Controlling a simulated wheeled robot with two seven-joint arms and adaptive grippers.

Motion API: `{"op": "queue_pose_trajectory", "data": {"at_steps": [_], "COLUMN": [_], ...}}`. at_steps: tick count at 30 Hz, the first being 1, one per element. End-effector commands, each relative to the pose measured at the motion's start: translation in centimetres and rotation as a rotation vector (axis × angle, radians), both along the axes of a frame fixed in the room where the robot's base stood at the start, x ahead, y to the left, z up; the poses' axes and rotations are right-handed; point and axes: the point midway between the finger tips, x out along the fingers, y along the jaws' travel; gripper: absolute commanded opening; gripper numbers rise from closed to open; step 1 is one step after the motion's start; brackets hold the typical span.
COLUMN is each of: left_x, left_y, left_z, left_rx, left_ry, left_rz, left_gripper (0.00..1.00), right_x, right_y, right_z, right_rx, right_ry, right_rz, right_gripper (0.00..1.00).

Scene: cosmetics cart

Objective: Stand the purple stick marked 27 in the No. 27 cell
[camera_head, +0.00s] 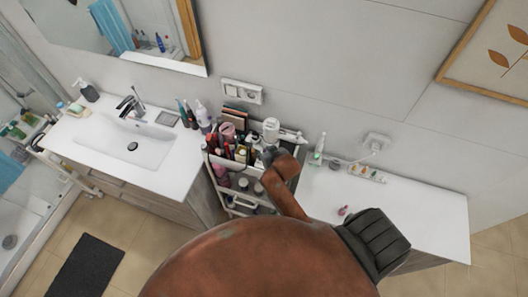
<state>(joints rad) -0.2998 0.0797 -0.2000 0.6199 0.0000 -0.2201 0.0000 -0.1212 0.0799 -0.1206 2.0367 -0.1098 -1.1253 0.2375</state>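The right gripper (270,152) is small and dark in the head view, at the end of my reddish-brown arm, over the right part of the crowded cart (245,210). Its fingers are too small and too mixed with the items to tell open from shut, or whether they hold anything. My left gripper is not in view. I cannot pick out a purple stick marked 27, and no number is readable. A small pinkish item (343,210) lies on the right white counter (415,205). I cannot make out the No. 27 cell.
The cart's top is packed with bottles, tubes and a pink container (227,131). A white bottle (319,146) and a small strip of items (367,174) stand along the right counter's back. The sink counter (170,165) is at left. The right counter's front is mostly clear.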

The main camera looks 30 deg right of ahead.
Motion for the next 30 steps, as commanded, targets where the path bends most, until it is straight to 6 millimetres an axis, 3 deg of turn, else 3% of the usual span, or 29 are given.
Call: {"op": "queue_pose_trajectory", "data": {"at_steps": [13,30], "left_x": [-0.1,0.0], "left_y": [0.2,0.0], "left_z": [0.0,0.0], "left_rx": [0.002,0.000], "left_ry": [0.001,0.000], "left_rz": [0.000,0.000], "left_gripper": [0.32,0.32], "right_x": [-0.8,-8.0], "right_y": [0.2,1.0], "right_z": [0.8,7.7], "right_rx": [0.002,0.001], "right_ry": [-0.001,-0.001], "right_rz": [0.001,0.001], "right_gripper": [0.31,0.31]}}
